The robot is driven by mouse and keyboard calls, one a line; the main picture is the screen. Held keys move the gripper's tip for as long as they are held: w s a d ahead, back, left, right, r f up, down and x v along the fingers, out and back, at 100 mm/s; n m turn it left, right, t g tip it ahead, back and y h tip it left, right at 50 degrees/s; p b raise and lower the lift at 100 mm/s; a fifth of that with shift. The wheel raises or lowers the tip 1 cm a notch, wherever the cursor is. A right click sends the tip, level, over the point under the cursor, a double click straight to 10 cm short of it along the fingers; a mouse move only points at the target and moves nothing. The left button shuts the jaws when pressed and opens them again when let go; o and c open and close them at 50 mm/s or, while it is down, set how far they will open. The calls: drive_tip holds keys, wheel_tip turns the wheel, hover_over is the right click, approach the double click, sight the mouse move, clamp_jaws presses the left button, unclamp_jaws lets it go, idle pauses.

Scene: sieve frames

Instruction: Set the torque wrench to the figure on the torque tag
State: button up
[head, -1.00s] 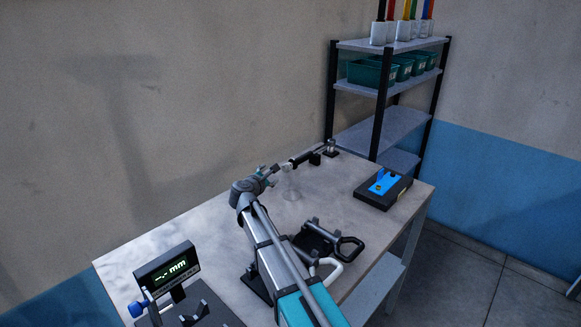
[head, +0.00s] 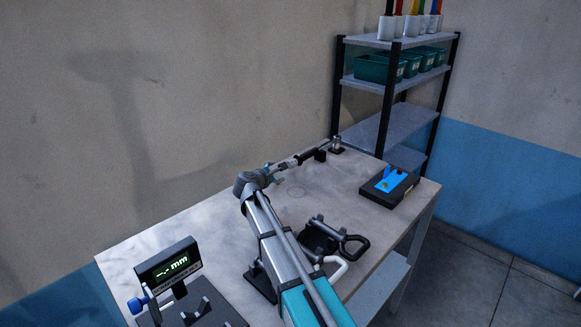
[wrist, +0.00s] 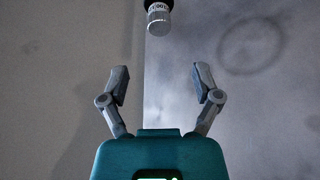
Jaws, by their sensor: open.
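The torque wrench (head: 308,157) lies near the back edge of the workbench, a dark and silver bar with its far end at a small black stand. In the wrist view its silver end with a marked scale ring (wrist: 158,18) shows at the top; the figures are too small to read surely. My gripper (wrist: 161,82) is open and empty, its two fingers spread below that end and apart from it in the picture. In the head view my gripper (head: 274,174) is at the near end of the wrench, partly hidden by my arm. I cannot make out a torque tag.
A dark holder with looped handles (head: 322,236) is right of my arm. A display reading "-.- mm" (head: 168,263) stands front left. A shelf (head: 392,123) with green bins stands behind. The bench's left middle is clear.

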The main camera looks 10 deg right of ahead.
sight(289, 165)
drive_tip(key=b+x, duration=0.3)
drive_tip(key=x, duration=0.8)
drive_tip(key=shift+w+d+f, duration=0.1)
drive_tip(key=shift+w+d, duration=0.05)
drive_tip(key=shift+w, duration=0.2)
drive_tip(key=c, duration=1)
drive_tip(key=shift+a, duration=0.25)
clamp_jaws()
drive_tip(key=shift+d, duration=0.2)
